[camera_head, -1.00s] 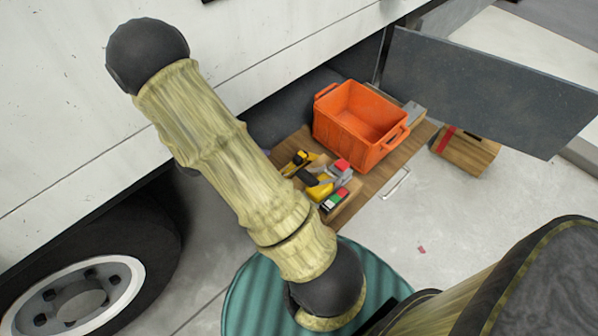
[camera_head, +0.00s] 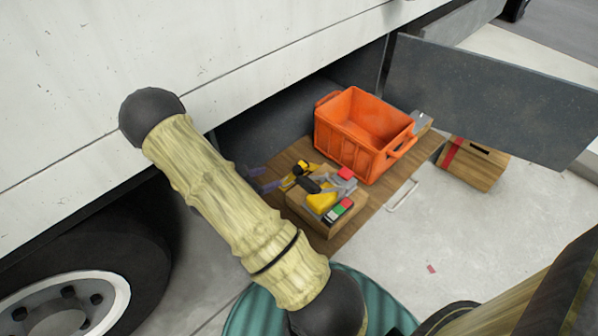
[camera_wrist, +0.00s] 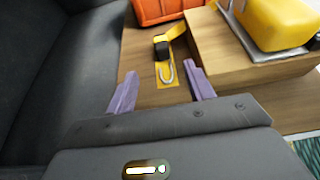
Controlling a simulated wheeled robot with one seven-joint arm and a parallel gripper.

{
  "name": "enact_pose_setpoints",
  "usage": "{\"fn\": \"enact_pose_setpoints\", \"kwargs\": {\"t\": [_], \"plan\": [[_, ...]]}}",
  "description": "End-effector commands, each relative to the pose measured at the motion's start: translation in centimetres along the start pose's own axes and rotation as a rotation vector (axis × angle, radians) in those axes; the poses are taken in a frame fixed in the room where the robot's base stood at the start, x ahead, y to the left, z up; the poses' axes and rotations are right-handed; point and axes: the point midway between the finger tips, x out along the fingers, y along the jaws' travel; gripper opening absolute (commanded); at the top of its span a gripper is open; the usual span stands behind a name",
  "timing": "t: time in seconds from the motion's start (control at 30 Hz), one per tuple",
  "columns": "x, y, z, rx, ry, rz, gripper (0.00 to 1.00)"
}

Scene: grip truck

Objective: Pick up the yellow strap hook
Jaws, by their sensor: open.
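The yellow strap hook (camera_head: 299,170) lies on a wooden board, left of a small wooden box, in the head view. In the wrist view its yellow strap, black buckle and bare metal hook (camera_wrist: 167,74) show ahead between my fingers. My gripper (camera_wrist: 161,70) has two purple fingers, spread apart with nothing held between them. In the head view my gripper (camera_head: 266,180) shows partly behind my arm, just left of the strap hook. Whether the fingers are level with the hook or above it I cannot tell.
An orange crate (camera_head: 346,133) stands on the board (camera_head: 378,190) behind the hook. The wooden box (camera_head: 318,222) carrying several tools is close on the right. A dark wall (camera_wrist: 40,70) rises left of my gripper. A grey flap (camera_head: 490,98) hangs at the right.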

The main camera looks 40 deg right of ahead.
Motion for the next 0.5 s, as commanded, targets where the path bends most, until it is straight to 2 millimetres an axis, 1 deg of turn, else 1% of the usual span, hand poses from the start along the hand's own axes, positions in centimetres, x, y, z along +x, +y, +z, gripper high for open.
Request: {"fn": "enact_pose_setpoints", "kwargs": {"t": [0.03, 0.1, 0.4, 0.5], "plan": [[1.1, -0.1, -0.3, 0.001, 0.0, -0.006, 0.53], [2.4, -0.1, -0.3, 0.002, 0.0, -0.005, 0.53], [7.7, -0.1, -0.4, 0.002, 0.001, -0.005, 0.53], [9.2, -0.1, -0.3, 0.002, 0.001, -0.004, 0.53]]}}
